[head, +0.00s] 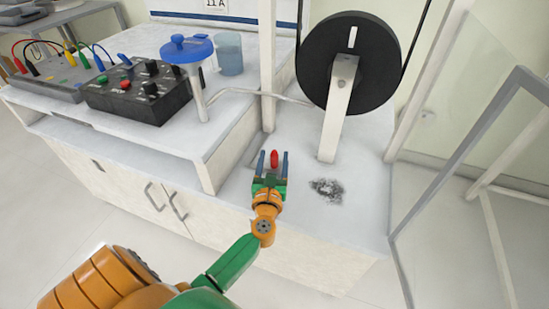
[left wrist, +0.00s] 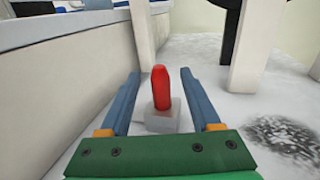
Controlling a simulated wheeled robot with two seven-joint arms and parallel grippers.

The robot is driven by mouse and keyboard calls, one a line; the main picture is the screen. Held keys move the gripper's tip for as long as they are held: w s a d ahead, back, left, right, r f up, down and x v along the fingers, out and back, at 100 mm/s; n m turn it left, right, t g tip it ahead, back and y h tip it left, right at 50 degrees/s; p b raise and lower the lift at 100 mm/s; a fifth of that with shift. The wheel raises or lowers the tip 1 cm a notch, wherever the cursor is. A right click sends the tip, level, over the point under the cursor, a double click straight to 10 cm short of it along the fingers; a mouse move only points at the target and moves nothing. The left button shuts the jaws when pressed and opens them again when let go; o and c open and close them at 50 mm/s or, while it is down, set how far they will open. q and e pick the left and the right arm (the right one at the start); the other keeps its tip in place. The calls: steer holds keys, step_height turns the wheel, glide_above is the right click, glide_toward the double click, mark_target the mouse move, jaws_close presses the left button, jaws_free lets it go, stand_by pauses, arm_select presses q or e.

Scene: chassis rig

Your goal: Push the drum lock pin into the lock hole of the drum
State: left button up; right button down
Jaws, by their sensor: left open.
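The red pin (head: 274,158) stands upright on the white bench surface. In the left wrist view the red pin (left wrist: 161,88) rises from a small grey block (left wrist: 162,117). My left gripper (head: 272,158) is open, with one blue finger on each side of the pin; gaps show on both sides. It also shows in the left wrist view (left wrist: 160,85). The black drum (head: 378,65) is upright on a pale post (head: 335,125), behind and to the right of the gripper. A white slot-like mark (head: 352,37) shows on its face. I cannot make out a lock hole. My right gripper is not in view.
A raised shelf to the left carries a black control box (head: 140,92), a blue-topped stand (head: 187,50) and a beaker (head: 229,53). A white upright (head: 268,70) stands behind the pin. A dark speckled patch (head: 327,190) lies right of the gripper. A grey frame (head: 475,120) is at right.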

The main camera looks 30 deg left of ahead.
arm_select(q)
jaws_close()
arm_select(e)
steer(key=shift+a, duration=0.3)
